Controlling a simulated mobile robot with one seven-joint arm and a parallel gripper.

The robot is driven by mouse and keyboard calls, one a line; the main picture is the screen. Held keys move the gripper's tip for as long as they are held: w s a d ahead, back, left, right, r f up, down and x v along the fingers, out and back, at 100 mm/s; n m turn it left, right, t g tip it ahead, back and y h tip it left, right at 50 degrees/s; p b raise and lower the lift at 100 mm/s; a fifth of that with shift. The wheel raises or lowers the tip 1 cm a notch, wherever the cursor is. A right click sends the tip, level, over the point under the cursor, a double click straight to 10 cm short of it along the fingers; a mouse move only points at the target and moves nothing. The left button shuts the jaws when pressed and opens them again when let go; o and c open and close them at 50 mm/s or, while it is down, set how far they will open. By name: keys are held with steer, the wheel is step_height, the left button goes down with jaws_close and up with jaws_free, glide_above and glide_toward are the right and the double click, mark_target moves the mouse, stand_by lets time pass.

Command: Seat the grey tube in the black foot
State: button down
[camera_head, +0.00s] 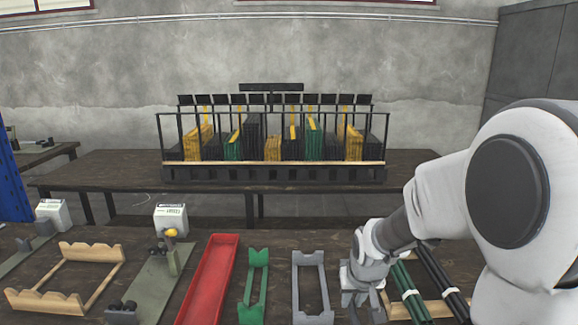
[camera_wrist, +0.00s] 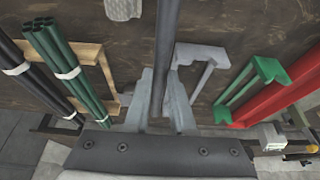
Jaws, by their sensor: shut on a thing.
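My gripper (camera_wrist: 163,105) is shut on a dark grey tube (camera_wrist: 166,40). In the wrist view the tube runs from the jaws up past the top edge, beside the grey cradle. In the head view my gripper (camera_head: 362,298) is low, just right of the grey cradle (camera_head: 311,288); the tube cannot be made out there. A small black block (camera_head: 122,311) sits at the near end of a grey-green press plate (camera_head: 152,272), at the left. I cannot tell for sure that it is the black foot. No tube stands in it.
A green cradle (camera_head: 254,285) and a red tray (camera_head: 208,280) lie left of the grey cradle. A wooden cradle (camera_head: 66,280) is at far left. Banded green tubes (camera_head: 410,292) and black tubes (camera_head: 442,283) lie right of my gripper. A loaded rack (camera_head: 272,174) stands on the back table.

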mark_target(356, 314)
steer(key=shift+s+r+p, duration=0.25)
steer(key=shift+s+p, duration=0.3)
steer(key=shift+p, duration=0.05)
steer(key=shift+s+r+p, duration=0.2)
steer(key=shift+s+p, duration=0.35)
steer(key=shift+p, duration=0.7)
steer(key=p, duration=0.3)
steer(key=s+r+p, duration=0.1)
steer(key=p, duration=0.3)
steer(key=shift+s+r, duration=0.1)
steer(key=shift+r, duration=0.15)
steer(key=shift+s+r+p, duration=0.1)
steer(key=shift+s+p, duration=0.15)
steer(key=shift+p, duration=0.6)
steer(key=shift+s+d, duration=0.15)
